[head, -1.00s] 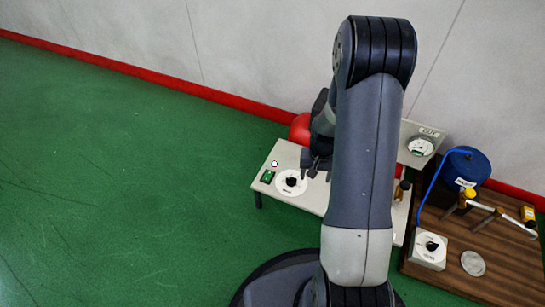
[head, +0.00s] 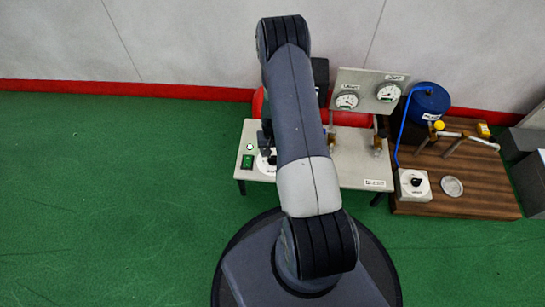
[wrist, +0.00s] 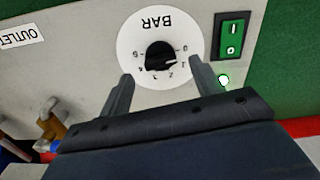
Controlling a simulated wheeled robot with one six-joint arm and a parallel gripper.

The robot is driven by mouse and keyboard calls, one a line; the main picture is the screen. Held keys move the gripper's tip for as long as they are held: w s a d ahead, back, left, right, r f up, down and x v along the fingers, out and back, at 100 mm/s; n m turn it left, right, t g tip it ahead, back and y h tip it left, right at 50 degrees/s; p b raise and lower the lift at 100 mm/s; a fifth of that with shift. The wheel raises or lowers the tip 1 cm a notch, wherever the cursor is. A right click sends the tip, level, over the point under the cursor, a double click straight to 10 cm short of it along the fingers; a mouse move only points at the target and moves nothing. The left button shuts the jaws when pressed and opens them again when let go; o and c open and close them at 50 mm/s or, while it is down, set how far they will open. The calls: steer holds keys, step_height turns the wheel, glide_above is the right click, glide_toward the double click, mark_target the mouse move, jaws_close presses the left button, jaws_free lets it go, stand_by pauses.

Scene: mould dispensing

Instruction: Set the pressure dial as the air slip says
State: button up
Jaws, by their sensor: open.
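The pressure dial is a white disc marked BAR (wrist: 133,38) with a black knob (wrist: 160,58), seen upside down in the wrist view. The knob's light pointer mark faces right in the picture, near the 1. My gripper (wrist: 162,70) is open, its two fingers on either side of the dial's near part, with the knob between and just beyond the tips. I cannot tell whether they touch. In the head view, my arm hides part of the dial (head: 263,163) and most of the gripper. I cannot make out an air slip.
A green switch (wrist: 233,37) and a white lamp (wrist: 223,79) sit beside the dial. Two gauges (head: 347,101) (head: 388,92) stand on a panel behind the grey bench (head: 355,165). A wooden board (head: 465,195) holds a blue tank (head: 430,102) and a white dial box (head: 414,185).

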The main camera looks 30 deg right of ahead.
mark_target(273, 157)
steer(key=shift+f+b, duration=0.35)
steer(key=shift+f, duration=1.3)
steer(key=c, duration=1)
